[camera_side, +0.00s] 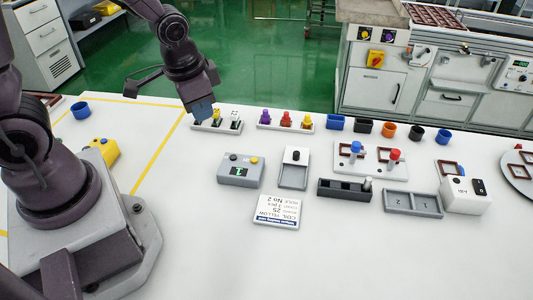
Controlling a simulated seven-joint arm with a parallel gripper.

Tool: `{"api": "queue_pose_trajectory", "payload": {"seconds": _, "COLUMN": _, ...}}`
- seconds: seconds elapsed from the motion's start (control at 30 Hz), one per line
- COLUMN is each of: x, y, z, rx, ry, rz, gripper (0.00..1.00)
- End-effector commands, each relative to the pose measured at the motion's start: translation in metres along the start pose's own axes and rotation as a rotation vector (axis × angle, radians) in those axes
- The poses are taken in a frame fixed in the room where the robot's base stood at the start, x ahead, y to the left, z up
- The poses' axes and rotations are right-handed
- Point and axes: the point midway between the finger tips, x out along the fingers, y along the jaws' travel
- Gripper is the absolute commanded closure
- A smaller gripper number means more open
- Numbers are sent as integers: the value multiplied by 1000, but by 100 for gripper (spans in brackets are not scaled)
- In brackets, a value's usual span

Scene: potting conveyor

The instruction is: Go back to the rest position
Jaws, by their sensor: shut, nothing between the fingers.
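My gripper (203,108) points down above the left end of a white rack (225,127) near the far edge of the table. A yellow-topped piece and a white-and-black piece stand in the rack. The gripper overlaps the rack's left part in this view, and its tips hide what is behind them. The fingers look closed and empty. I cannot tell whether they touch the rack.
A second rack (284,127) holds purple, red and orange pieces. Blue, black and orange cups (388,131) line the far edge. A grey box with a display (241,171), a printed card (277,209) and grey trays (412,203) lie nearer. The table's front is clear.

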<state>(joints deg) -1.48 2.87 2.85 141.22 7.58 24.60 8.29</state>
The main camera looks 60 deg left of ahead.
Motion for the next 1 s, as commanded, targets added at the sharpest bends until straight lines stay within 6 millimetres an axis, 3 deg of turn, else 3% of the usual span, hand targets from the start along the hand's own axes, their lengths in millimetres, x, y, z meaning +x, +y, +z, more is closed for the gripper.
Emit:
{"api": "queue_pose_trajectory", "payload": {"seconds": 0.03, "x": -22, "y": 3, "z": 3, "rx": -44, "ry": 7, "rz": 5, "gripper": 100}}
{"api": "queue_pose_trajectory", "payload": {"seconds": 0.2, "x": -85, "y": 14, "z": 23, "rx": -168, "ry": 24, "rz": 36, "gripper": 100}}
{"api": "queue_pose_trajectory", "payload": {"seconds": 0.3, "x": -116, "y": 21, "z": 34, "rx": -204, "ry": 72, "rz": 51, "gripper": 100}}
{"api": "queue_pose_trajectory", "payload": {"seconds": 0.5, "x": -157, "y": 27, "z": 40, "rx": -207, "ry": 234, "rz": 52, "gripper": 100}}
{"api": "queue_pose_trajectory", "payload": {"seconds": 0.67, "x": -170, "y": 27, "z": 41, "rx": -202, "ry": 298, "rz": 45, "gripper": 100}}
{"api": "queue_pose_trajectory", "payload": {"seconds": 1.0, "x": -170, "y": 27, "z": 41, "rx": -202, "ry": 299, "rz": 44, "gripper": 100}}
